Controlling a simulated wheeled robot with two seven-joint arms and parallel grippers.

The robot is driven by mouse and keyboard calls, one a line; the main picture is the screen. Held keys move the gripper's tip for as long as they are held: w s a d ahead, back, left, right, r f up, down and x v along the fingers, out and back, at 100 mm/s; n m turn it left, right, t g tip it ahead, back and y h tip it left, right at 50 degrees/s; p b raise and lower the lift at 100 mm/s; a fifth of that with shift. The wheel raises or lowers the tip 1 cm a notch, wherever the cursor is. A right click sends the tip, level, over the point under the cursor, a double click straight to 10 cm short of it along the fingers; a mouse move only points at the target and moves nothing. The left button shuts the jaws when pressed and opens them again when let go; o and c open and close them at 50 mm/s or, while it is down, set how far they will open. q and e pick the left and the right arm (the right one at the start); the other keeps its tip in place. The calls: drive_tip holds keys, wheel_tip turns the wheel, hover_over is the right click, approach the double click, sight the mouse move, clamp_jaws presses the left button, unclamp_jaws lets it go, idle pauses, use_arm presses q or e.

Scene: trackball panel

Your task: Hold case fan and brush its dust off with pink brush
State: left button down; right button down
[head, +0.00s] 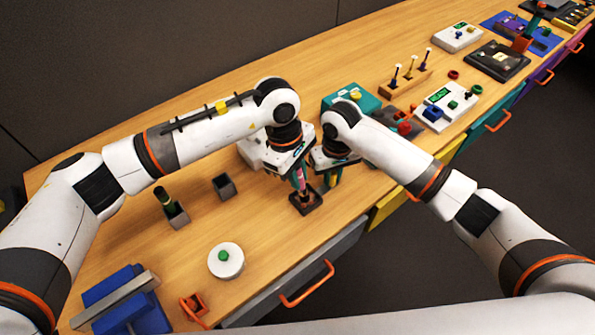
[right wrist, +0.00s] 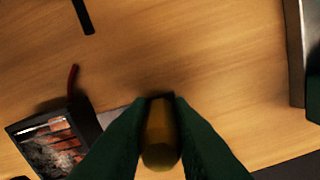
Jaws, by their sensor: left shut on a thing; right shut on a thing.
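A dark square frame (head: 306,203), which looks like the case fan, sits low on the table near its front edge. The right wrist view shows the square frame (right wrist: 52,145) at lower left, with a mottled grey and reddish inside. My left gripper (head: 299,172) is shut on a pink upright thing (head: 302,184), likely the pink brush, directly above the frame. Its lower end is too small to tell whether it touches. My right gripper (head: 332,174), just right of it, is shut on a yellow-brown rounded piece (right wrist: 160,135); whether this joins the frame is unclear.
A small grey cup (head: 224,187) and a grey holder (head: 178,216) with a dark green item stand to the left. A white round base (head: 226,261) with a green knob is nearer. A teal box (head: 350,98) stands behind my right arm. Wood between these is clear.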

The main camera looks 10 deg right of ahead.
use_arm(q)
drive_tip(key=shift+f, duration=0.8)
idle(0.6)
drive_tip(key=shift+w+d, duration=0.1)
drive_tip(key=shift+w+d, duration=0.2)
drive_tip(key=shift+d, duration=0.25)
idle(0.3)
drive_tip(key=shift+w+d, duration=0.35)
drive_tip(key=shift+d, duration=0.1)
drive_tip(key=shift+w, duration=0.1)
drive_tip(key=shift+w+a+r, duration=0.15)
drive_tip(key=shift+w+r, duration=0.05)
drive_tip(key=shift+w, duration=0.35)
